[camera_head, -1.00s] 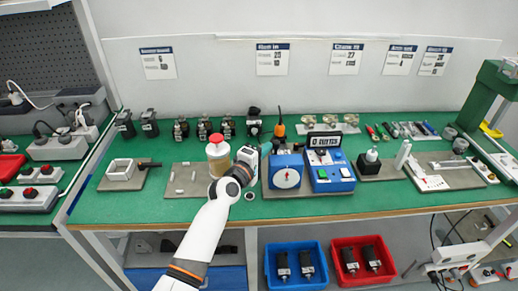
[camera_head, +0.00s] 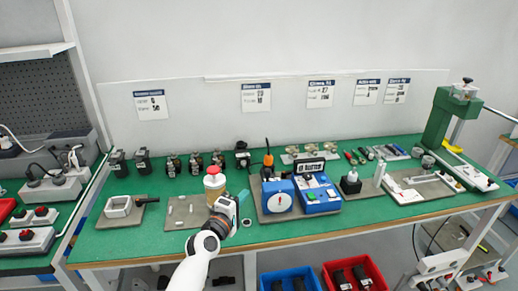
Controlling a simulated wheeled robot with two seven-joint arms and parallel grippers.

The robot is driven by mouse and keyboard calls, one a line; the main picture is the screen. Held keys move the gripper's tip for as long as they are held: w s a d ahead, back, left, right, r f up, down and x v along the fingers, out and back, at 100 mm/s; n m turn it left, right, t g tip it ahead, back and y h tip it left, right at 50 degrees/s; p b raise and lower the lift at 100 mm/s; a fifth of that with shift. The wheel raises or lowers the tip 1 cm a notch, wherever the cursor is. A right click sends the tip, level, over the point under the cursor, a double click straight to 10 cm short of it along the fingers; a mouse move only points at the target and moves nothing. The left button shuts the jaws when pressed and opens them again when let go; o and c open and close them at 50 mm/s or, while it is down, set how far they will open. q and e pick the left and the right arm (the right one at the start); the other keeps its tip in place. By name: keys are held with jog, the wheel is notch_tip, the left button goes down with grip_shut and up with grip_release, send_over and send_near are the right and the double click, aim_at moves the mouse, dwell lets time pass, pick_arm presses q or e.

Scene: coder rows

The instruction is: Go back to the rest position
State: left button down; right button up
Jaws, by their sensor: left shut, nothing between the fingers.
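My left gripper (camera_head: 242,197) is at the end of the white arm that comes up from the bottom of the head view. It is shut and empty, seen over the front part of the green bench (camera_head: 352,222). A jar with a red lid (camera_head: 214,181) stands upright just left of and behind it; I cannot tell the exact gap. My right gripper is not in view.
Right of the gripper stand a blue box with a dial (camera_head: 278,196) and a blue control box (camera_head: 317,193). A grey tray (camera_head: 180,212) lies to the left. Blue (camera_head: 290,274) and red (camera_head: 354,268) bins sit below the bench.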

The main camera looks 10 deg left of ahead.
pick_arm(q)
jog(key=s+a+f+m+g, duration=0.1)
jog(key=s+f+m+g, duration=0.4)
jog(key=s, duration=0.5)
jog(key=s+f+m+g, duration=0.2)
jog(key=s+f+m, duration=0.4)
jog(key=s, duration=0.4)
jog(key=s+a+f+m+g+y, duration=0.1)
jog(key=s+a+m+g+y, duration=0.2)
jog(key=s, duration=0.7)
jog(key=s+a+m+g+y, duration=0.25)
jog(key=s+a, duration=0.25)
jog(key=s, duration=0.6)
notch_tip(320, 180, down, 25)
jog(key=g, duration=0.2)
jog(key=s+a+f+g, duration=0.1)
jog(key=s+a+f, duration=0.2)
jog(key=s+f, duration=1.4)
jog(key=shift+s+f, duration=0.3)
jog(key=shift+s, duration=0.1)
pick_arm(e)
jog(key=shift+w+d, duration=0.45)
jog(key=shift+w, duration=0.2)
